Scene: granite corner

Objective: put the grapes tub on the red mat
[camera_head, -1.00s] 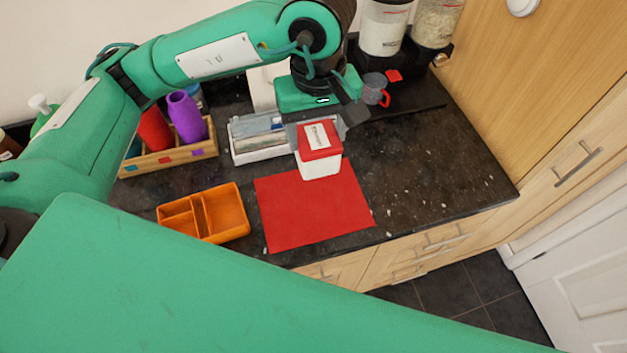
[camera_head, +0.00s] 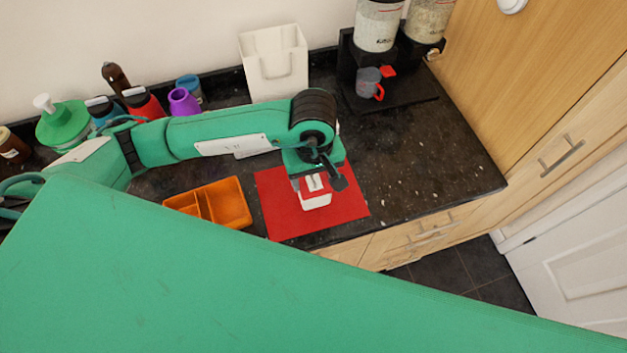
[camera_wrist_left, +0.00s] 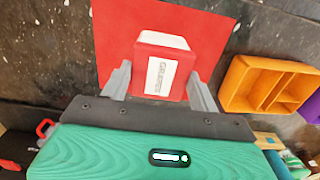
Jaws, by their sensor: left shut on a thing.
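The grapes tub (camera_head: 316,202) is a small white tub with a red lid and a white label. My left gripper (camera_head: 318,186) is shut on it, with one finger on each side. In the left wrist view the tub (camera_wrist_left: 163,72) sits upright between the two fingers, its label reading grapes. The red mat (camera_head: 285,212) lies flat on the dark counter, directly under the tub; it also shows in the left wrist view (camera_wrist_left: 115,30). I cannot tell whether the tub's base touches the mat. The gripper and wrist hide part of the tub and mat. My right gripper is not in view.
An orange divided tray (camera_head: 228,203) stands just left of the mat. Behind are a white bin (camera_head: 275,65), a purple cup (camera_head: 183,102), bottles, and a dispenser stand with a grey mug (camera_head: 368,80). The counter right of the mat is clear.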

